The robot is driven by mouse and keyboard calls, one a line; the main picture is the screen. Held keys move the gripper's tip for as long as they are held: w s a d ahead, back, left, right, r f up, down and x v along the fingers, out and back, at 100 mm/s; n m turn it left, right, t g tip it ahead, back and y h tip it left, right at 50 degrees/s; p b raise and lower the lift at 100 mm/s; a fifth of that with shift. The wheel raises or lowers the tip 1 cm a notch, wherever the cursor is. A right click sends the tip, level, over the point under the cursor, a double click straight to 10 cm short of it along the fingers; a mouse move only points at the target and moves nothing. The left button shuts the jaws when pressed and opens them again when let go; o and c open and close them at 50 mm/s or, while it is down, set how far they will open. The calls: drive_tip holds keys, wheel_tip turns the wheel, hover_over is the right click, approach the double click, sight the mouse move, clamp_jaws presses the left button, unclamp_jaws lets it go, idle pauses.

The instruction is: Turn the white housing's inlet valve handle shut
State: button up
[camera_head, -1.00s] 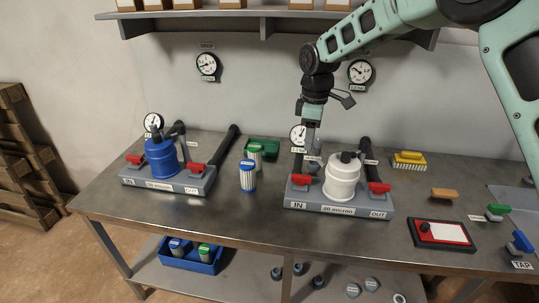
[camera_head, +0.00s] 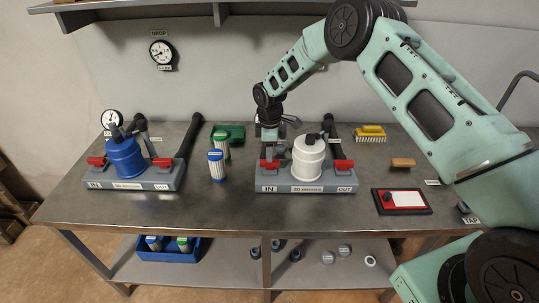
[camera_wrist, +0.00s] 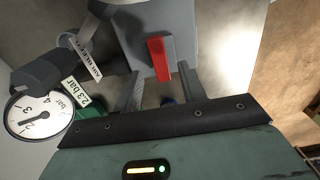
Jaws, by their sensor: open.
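The white housing (camera_head: 308,160) stands upright on a grey base with IN at its left and OUT at its right. The red inlet valve handle (camera_head: 268,164) is on the IN side and also shows in the wrist view (camera_wrist: 160,58). My gripper (camera_head: 270,148) points down just above this handle, left of the housing. In the wrist view my open fingers (camera_wrist: 160,86) are on either side of the handle's near end. Nothing is gripped, and I cannot tell whether a finger touches it. The red outlet handle (camera_head: 343,164) is to the right.
A gauge (camera_wrist: 40,115) labelled 2.3 bar is close to my gripper. A dark pipe (camera_head: 331,138) rises behind the housing. A blue housing (camera_head: 124,158) with its own red handles stands left, with cartridges (camera_head: 216,165) between. A red-framed board (camera_head: 401,201) lies right. The front bench strip is clear.

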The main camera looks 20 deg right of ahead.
sight(270, 165)
drive_tip(key=shift+f+p, duration=0.35)
drive_tip(key=shift+f, duration=1.6)
clamp_jaws()
